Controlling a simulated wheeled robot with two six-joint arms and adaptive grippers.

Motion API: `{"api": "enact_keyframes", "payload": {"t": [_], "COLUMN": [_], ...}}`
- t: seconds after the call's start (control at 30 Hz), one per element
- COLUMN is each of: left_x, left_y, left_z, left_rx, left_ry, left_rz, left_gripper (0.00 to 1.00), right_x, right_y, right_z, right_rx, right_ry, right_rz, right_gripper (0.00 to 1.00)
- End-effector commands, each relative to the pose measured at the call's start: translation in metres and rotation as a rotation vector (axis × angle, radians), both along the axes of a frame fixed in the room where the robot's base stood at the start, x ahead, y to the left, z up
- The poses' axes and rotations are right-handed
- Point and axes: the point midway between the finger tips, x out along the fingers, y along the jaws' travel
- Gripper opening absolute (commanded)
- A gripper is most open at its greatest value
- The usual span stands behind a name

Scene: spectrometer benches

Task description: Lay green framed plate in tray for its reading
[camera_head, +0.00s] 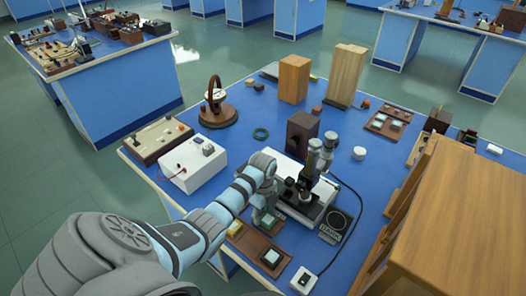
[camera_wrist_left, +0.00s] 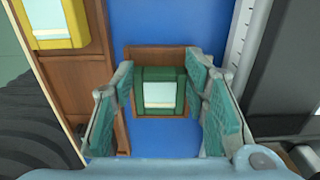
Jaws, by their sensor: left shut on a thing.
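The green framed plate (camera_wrist_left: 160,90) has a pale centre and lies between the two teal-padded fingers of my left gripper (camera_wrist_left: 161,108), which is shut on it. It also shows in the head view (camera_head: 268,219), partly hidden by my left gripper (camera_head: 266,207). A small brown wooden piece (camera_wrist_left: 157,57) shows around and under the plate. I cannot tell whether the plate touches it. The right gripper is not in view.
Beside the plate is a long brown wooden holder (camera_wrist_left: 95,72) with a yellow framed plate (camera_wrist_left: 61,22). A grey and black instrument (camera_head: 305,200) stands just right of the gripper. A white box (camera_head: 192,163) stands to the left.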

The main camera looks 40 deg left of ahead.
Motion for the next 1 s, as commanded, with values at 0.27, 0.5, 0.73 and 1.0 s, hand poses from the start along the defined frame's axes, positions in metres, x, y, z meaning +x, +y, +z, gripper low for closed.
{"api": "enact_keyframes", "payload": {"t": [0.27,0.5,0.73,1.0], "left_x": [-0.001,0.000,0.000,0.000], "left_y": [-0.001,-0.001,-0.001,0.000], "left_z": [0.002,0.002,0.031,0.103], "left_rx": [0.000,0.000,0.000,0.001], "left_ry": [-0.001,-0.001,-0.005,-0.004], "left_rz": [0.001,0.001,0.000,0.000], "left_gripper": [0.61,0.61,0.61,0.61], "right_x": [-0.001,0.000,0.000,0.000], "right_y": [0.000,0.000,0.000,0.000], "right_z": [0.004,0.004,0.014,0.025], "right_rx": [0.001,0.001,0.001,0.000], "right_ry": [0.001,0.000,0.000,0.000], "right_rz": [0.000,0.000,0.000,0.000], "right_gripper": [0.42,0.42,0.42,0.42]}}
